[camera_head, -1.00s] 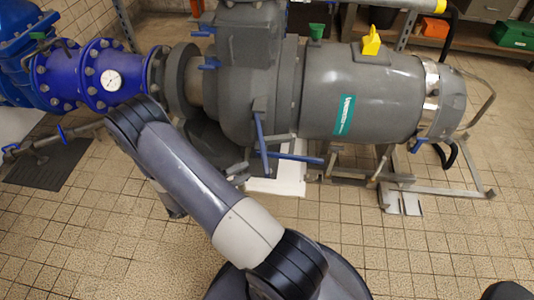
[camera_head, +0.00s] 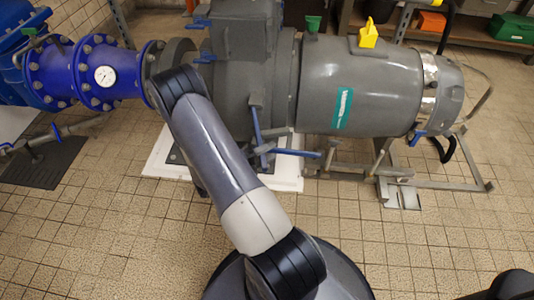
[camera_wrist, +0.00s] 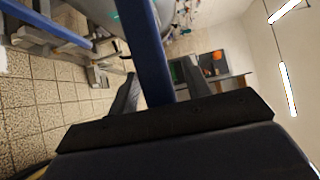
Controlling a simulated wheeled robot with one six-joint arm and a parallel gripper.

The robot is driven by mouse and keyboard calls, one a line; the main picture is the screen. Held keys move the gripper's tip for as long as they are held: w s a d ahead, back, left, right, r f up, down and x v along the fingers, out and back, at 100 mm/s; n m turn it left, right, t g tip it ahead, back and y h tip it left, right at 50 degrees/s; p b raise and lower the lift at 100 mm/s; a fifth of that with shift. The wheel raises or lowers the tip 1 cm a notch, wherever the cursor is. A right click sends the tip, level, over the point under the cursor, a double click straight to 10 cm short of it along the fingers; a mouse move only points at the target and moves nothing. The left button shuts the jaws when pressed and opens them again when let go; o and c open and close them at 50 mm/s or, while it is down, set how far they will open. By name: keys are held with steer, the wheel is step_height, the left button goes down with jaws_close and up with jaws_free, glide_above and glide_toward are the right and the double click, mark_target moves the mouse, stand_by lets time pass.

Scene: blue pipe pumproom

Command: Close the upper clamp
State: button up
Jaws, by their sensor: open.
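The grey pump (camera_head: 360,90) carries several blue clamp handles. A blue handle (camera_head: 200,23) sticks out at its upper left, with another blue handle (camera_head: 205,57) just below. A long upright blue lever (camera_head: 256,128) and a level blue lever (camera_head: 296,154) are lower, near the middle. Which one is the upper clamp I cannot tell. My gripper (camera_wrist: 155,72) is open in the wrist view. A thick blue bar (camera_wrist: 148,45) runs down between its fingers, close to the palm; contact is unclear. In the head view my gripper is hidden behind my arm.
A blue flanged pipe with a gauge (camera_head: 105,76) joins the pump on the left. The pump stands on a white plinth (camera_head: 165,158) and a metal frame (camera_head: 440,180). Tiled floor is free in front. A shelf (camera_head: 465,30) stands at the back right.

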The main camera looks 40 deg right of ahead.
jaws_close()
stand_by(0.3)
stand_by(0.3)
